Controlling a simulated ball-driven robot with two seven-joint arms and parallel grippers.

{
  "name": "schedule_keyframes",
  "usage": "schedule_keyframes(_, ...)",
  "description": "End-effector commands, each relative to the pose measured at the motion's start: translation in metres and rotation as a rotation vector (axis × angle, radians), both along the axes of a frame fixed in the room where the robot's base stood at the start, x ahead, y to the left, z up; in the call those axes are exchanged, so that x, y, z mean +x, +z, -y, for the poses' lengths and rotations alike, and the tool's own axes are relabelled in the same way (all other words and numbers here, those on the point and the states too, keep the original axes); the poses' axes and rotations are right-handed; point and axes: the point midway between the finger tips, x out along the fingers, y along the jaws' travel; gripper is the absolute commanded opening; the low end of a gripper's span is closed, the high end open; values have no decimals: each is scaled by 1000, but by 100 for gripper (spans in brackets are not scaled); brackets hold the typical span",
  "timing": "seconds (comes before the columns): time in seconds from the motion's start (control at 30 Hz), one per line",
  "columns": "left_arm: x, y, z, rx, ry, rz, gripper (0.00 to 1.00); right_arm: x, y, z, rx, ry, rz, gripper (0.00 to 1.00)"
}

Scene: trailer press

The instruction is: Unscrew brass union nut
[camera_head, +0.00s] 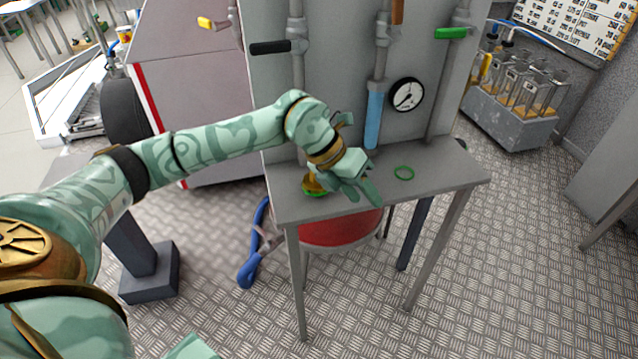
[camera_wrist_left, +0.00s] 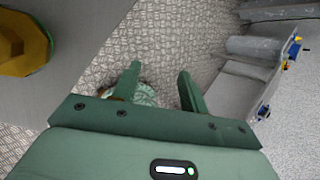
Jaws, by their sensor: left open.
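A brass union nut (camera_head: 314,185) sits on the grey bench near its left end, with green showing at its lower edge. It also shows at the upper left of the left wrist view (camera_wrist_left: 22,45), partly cut off by the frame. My left gripper (camera_head: 369,190) is over the bench, just right of the nut and apart from it. In the left wrist view its two fingers (camera_wrist_left: 159,70) are spread with nothing between them. My arm hides part of the bench and pipework behind.
Behind stand a panel with pipes, a black-handled valve (camera_head: 271,47), a gauge (camera_head: 407,94) and a blue tube (camera_head: 374,118). A red drum (camera_head: 340,230) and blue hose (camera_head: 247,270) are below.

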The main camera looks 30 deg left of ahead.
Motion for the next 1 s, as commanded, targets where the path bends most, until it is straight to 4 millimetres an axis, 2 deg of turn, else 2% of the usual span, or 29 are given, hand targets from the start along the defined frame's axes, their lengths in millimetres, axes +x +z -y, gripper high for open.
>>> schedule_keyframes(0.03, 6, 5, -34, 147, 42, 11, 44, -2, -7, 1, -1, 1, -6, 36)
schedule_keyframes(0.1, 9, 16, -72, 304, 116, 15, 44, -3, -9, 1, -2, 1, -8, 36)
schedule_keyframes(0.2, 10, 31, -107, 434, 209, 19, 44, -4, -11, 0, 0, 2, -10, 36)
schedule_keyframes(0.3, 9, 39, -124, 491, 260, 22, 44, -5, -12, 0, 0, 3, -12, 36)
schedule_keyframes(0.57, 12, 31, -128, 504, 274, 20, 44, -10, -21, -4, 5, 3, -23, 36)
schedule_keyframes(1.0, 26, -10, -128, 503, 270, 17, 44, -27, -57, -8, 10, 1, -60, 36)
